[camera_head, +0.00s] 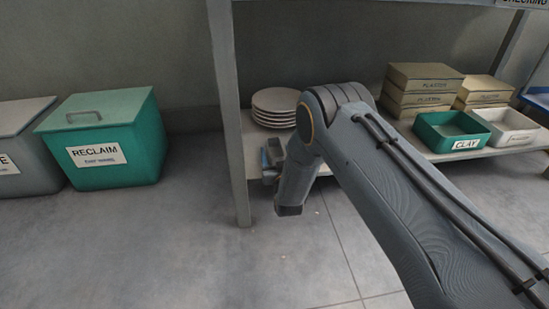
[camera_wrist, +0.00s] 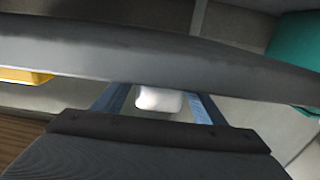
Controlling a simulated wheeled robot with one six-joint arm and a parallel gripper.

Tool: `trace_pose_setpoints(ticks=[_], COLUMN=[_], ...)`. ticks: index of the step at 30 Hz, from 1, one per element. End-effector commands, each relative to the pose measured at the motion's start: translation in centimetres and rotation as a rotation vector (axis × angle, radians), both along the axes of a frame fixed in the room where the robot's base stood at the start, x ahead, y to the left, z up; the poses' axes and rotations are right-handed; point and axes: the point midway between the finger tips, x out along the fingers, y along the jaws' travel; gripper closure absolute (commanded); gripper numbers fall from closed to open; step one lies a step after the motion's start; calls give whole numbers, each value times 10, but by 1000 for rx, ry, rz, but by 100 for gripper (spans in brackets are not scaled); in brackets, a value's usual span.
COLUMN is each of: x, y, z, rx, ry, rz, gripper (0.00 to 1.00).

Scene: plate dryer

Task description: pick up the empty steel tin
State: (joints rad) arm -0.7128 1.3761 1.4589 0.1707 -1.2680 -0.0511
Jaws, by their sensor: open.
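I cannot make out a steel tin in either view. My gripper (camera_head: 271,160) hangs at the end of the bent arm, beside the left end of the low shelf, and my arm partly hides it. In the wrist view its two blue fingers (camera_wrist: 158,98) stand apart, so it is open. A small white rounded thing (camera_wrist: 158,99) shows between the fingers; I cannot tell what it is or whether it touches them. A wide grey bar (camera_wrist: 160,58) crosses the wrist view and covers the finger ends.
The low shelf (camera_head: 243,165) bears stacked plates (camera_head: 275,103), boxes labelled PLASTER (camera_head: 425,78), a green CLAY tray (camera_head: 447,131) and a white tray (camera_head: 508,127). A grey post (camera_head: 229,120) stands close left of my gripper. A green RECLAIM bin (camera_head: 105,140) stands left. Floor in front is clear.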

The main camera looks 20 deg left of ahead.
Motion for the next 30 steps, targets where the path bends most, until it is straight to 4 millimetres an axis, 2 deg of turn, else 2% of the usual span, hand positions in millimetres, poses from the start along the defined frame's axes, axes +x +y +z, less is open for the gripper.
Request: trace_pose_setpoints(ticks=[9,18,25,30], x=[4,4,4,4], y=[3,3,3,3], z=[1,1,3,23], rx=[1,1,1,1], ry=[-1,-1,-1,-2], rz=[0,0,0,0], gripper=[35,83,83,83])
